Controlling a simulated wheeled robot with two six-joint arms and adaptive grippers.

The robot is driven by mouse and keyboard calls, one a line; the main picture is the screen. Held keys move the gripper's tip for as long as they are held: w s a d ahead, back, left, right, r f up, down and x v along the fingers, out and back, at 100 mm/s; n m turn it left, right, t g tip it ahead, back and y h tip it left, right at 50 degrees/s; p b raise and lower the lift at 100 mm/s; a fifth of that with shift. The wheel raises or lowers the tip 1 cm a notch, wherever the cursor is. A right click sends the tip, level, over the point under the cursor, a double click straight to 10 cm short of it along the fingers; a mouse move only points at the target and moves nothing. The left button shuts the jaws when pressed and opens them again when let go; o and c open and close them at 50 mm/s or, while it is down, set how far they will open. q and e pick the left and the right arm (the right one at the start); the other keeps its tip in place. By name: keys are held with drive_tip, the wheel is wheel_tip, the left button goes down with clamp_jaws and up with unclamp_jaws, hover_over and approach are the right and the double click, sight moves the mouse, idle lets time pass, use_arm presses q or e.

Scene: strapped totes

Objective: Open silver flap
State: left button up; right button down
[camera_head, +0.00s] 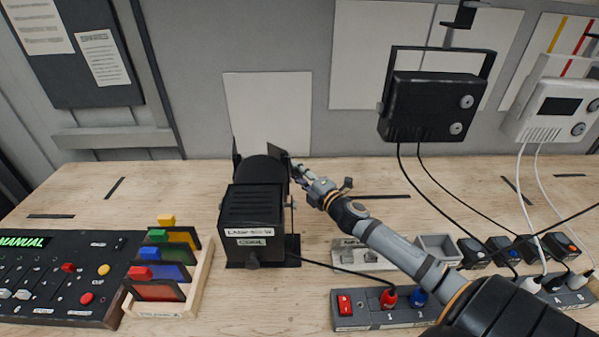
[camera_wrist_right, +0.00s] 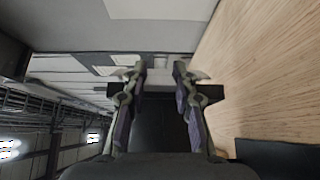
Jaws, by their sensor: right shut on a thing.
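A black box-shaped lamp (camera_head: 252,210) stands on the wooden table in the head view, with a label reading "COOL" on its back. Dark flaps stand up at its far end, one on the far left (camera_head: 236,160) and one on the far right (camera_head: 278,152). No flap looks clearly silver. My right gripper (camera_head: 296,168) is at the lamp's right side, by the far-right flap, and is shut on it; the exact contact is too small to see. In the right wrist view its fingers (camera_wrist_right: 160,78) stand apart, with a dark bar across them. My left gripper is not in view.
A control panel (camera_head: 60,268) and a wooden rack of coloured cards (camera_head: 203,262) stand left of the lamp. A power strip (camera_head: 370,318) and a grey tray (camera_head: 438,246) lie at right under my arm. A black lamp (camera_head: 430,105) and a white lamp (camera_head: 555,108) hang at the back right.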

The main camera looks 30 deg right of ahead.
drive_tip(key=shift+a+f+m+h, duration=0.15)
drive_tip(key=shift+m+h, duration=0.45)
drive_tip(key=shift+h, duration=0.3)
drive_tip(key=shift+s+h, duration=0.1)
drive_tip(key=shift+h, duration=0.2)
drive_tip(key=c, duration=1)
unclamp_jaws()
drive_tip(key=shift+c, duration=0.2)
drive_tip(key=s, duration=1.2)
drive_tip(key=shift+a, duration=0.45)
